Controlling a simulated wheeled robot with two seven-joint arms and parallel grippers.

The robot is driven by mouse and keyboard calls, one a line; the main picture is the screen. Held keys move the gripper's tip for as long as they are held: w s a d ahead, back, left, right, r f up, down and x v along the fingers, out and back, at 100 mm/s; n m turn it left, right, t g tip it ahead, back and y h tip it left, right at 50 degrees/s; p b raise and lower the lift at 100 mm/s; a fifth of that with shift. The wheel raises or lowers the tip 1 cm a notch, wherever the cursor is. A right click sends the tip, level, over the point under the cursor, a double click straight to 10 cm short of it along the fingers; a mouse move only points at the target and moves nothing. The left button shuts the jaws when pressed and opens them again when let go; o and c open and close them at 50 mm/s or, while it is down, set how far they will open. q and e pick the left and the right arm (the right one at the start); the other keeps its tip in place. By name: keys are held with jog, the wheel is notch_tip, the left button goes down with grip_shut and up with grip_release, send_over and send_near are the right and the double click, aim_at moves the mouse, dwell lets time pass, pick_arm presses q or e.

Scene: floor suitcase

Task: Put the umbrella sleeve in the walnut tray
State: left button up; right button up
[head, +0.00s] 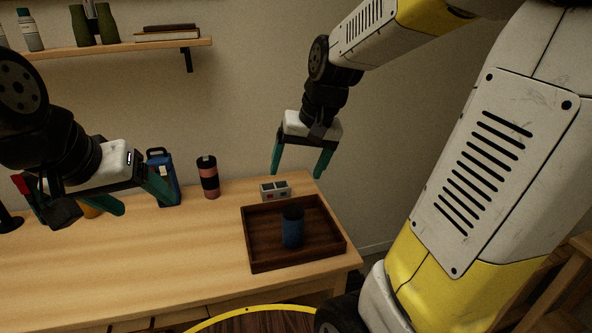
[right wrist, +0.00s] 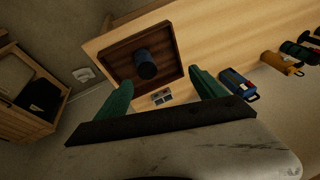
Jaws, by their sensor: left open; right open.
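The walnut tray (head: 257,264) lies on the right end of the wooden table. A blue cylinder with a dark top (head: 292,230), which looks like the umbrella sleeve, stands upright inside it, clear of the walls. In the right wrist view the tray (right wrist: 112,66) and the blue cylinder (right wrist: 146,68) show beyond my fingers. My right gripper (head: 298,172) is open and empty, raised above and behind the tray; its fingers show in the wrist view (right wrist: 160,92). My left gripper (head: 95,202) is open and empty over the left part of the table.
A small grey box (head: 275,190) sits behind the tray. A pink and black bottle (head: 208,178) and a blue container with a handle (head: 164,182) stand at the table's back. A shelf (head: 120,47) with bottles, binoculars and books hangs above. The table's front middle is clear.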

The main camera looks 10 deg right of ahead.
jog(key=s+r+n+t, duration=0.1)
jog(key=s+r, duration=0.3)
jog(key=s, duration=0.7)
jog(key=shift+s+a+r+n+t, duration=0.3)
jog(key=shift+a+n+t, duration=0.1)
jog(key=shift+t, duration=0.4)
